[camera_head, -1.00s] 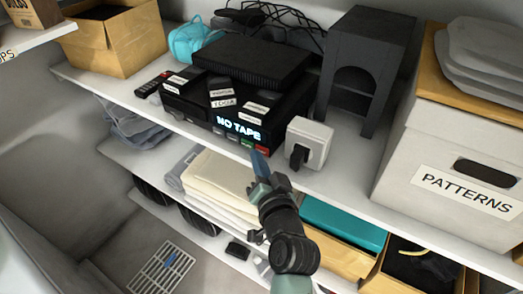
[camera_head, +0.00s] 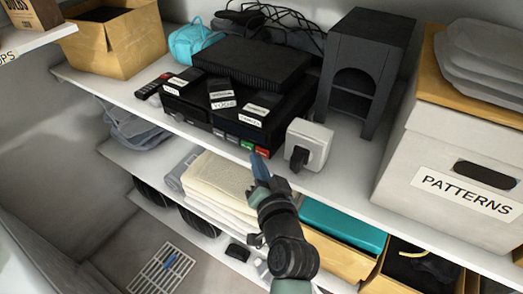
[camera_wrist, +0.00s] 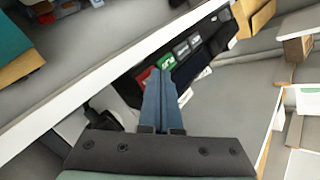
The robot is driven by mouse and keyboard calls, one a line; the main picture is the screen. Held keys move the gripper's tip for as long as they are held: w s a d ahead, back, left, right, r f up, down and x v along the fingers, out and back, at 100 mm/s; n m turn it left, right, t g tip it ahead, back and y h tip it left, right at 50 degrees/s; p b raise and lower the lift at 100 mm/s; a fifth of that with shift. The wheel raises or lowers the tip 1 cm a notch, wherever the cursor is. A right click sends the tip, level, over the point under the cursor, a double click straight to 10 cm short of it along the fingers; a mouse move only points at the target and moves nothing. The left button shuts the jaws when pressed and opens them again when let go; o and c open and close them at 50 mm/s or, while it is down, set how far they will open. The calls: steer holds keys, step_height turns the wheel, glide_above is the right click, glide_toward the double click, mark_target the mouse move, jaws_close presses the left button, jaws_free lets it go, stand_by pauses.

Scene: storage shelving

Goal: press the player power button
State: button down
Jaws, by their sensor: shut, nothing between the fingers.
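The black player (camera_head: 215,115) sits on the white shelf, with tape cases lying on top and a flat black box behind them. Its front display is dark. Along the front's lower right edge are a red button (camera_head: 262,151), a green button (camera_head: 247,146) and grey ones. In the wrist view the red button (camera_wrist: 143,75), green button (camera_wrist: 167,62) and grey buttons (camera_wrist: 182,48) show in a row. My gripper (camera_head: 259,158) is shut and empty, its blue fingertips just in front of the red and green buttons. In the wrist view the fingertips (camera_wrist: 163,71) overlap the green button's lower edge; contact cannot be told.
A dark grey arched stand (camera_head: 368,65) and a white PATTERNS box (camera_head: 450,165) are further right. A remote (camera_head: 152,87) lies left. Folded cloths and a teal box (camera_head: 343,226) are below.

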steer(key=shift+s+a, duration=0.2)
steer(key=shift+s, duration=0.1)
steer(key=shift+s+a+p, duration=0.7)
steer(key=shift+s+a, duration=0.05)
steer(key=shift+s, duration=0.3)
steer(key=shift+s+a+p, duration=0.7)
steer(key=shift+s+a, duration=0.05)
steer(key=shift+s, duration=0.25)
step_height(320, 180, up, 29)
steer(key=w+a+n+t, duration=0.1)
steer(key=n+t, duration=0.3)
steer(key=t, duration=0.1)
steer(key=s+r+t+h, duration=0.1)
steer(key=s+r+t, duration=0.2)
steer(key=s+r, duration=0.3)
steer(key=s+d+r+n+t+h, duration=0.1)
steer(key=s+r+t, duration=0.2)
steer(key=s+r, duration=0.4)
step_height(320, 180, up, 9)
steer(key=shift+s+d+f+n+h, duration=0.1)
steer(key=shift+s+d+n+h, duration=0.1)
steer(key=shift+n+h, duration=0.1)
